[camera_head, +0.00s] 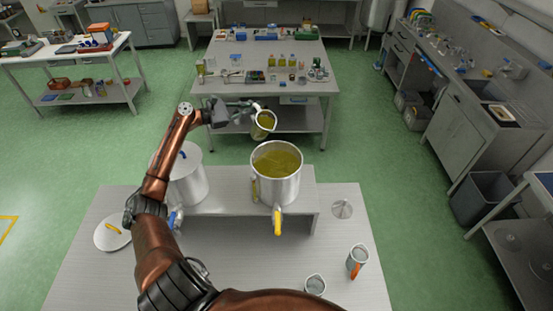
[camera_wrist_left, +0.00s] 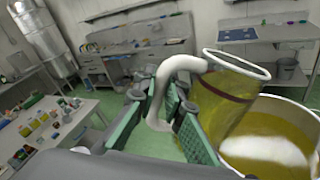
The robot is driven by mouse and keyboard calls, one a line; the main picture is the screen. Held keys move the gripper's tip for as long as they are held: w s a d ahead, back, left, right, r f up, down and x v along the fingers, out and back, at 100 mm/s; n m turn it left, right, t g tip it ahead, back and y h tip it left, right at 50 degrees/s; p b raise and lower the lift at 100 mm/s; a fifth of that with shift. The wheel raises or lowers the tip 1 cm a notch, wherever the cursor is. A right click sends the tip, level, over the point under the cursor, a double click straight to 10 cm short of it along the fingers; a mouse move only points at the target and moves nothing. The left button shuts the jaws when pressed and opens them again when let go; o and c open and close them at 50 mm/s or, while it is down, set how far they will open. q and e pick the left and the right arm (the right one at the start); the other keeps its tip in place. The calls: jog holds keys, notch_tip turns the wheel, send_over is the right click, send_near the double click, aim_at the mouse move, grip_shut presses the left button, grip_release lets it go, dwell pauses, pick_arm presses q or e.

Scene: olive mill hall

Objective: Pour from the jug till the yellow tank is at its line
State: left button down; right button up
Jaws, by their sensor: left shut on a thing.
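The open steel tank with the yellow tap (camera_head: 277,192) stands on the raised grey bench and holds yellow-green liquid. A narrow yellowish strip shows on its left outer side; I cannot make out a level line. My left gripper (camera_head: 243,107) is shut on the handle of the jug (camera_head: 264,128), at the tank's far side in the head view. The jug holds yellow-green liquid and looks tilted. In the left wrist view the jug (camera_wrist_left: 222,105) overlaps the tank (camera_wrist_left: 270,168); no falling stream is visible. My right gripper is out of view.
A lidded tank with a blue tap (camera_head: 187,182) stands to the left. An orange-handled jug (camera_head: 357,258) and another vessel (camera_head: 315,285) stand in front. A cluttered table (camera_head: 225,88) is behind.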

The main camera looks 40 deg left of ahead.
aim_at(258, 115)
pick_arm(q)
jog(key=shift+r, duration=0.15)
jog(key=shift+d+r, duration=0.15)
jog(key=shift+d, duration=0.15)
jog(key=shift+s+d+r+m, duration=0.15)
jog(key=shift+r+m, duration=0.05)
jog(key=shift+m, duration=0.3)
jog(key=shift+d+r, duration=0.25)
jog(key=shift+r, duration=0.05)
jog(key=shift+s+d+f+m, duration=0.15)
jog(key=shift+d+f+m, duration=0.15)
jog(key=shift+m, duration=0.3)
jog(key=shift+d+f+m+y, duration=0.25)
jog(key=shift+f+m+y, duration=0.15)
jog(key=shift+f, duration=0.05)
jog(key=shift+s+d+f+m+b, duration=0.2)
jog(key=shift+f+m+b, duration=0.35)
jog(key=shift+b, duration=1)
jog(key=shift+d+f+b, duration=0.1)
jog(key=shift+f+b, duration=0.05)
jog(key=shift+b, duration=0.2)
jog(key=shift+f+b, duration=0.1)
jog(key=shift+b, duration=0.2)
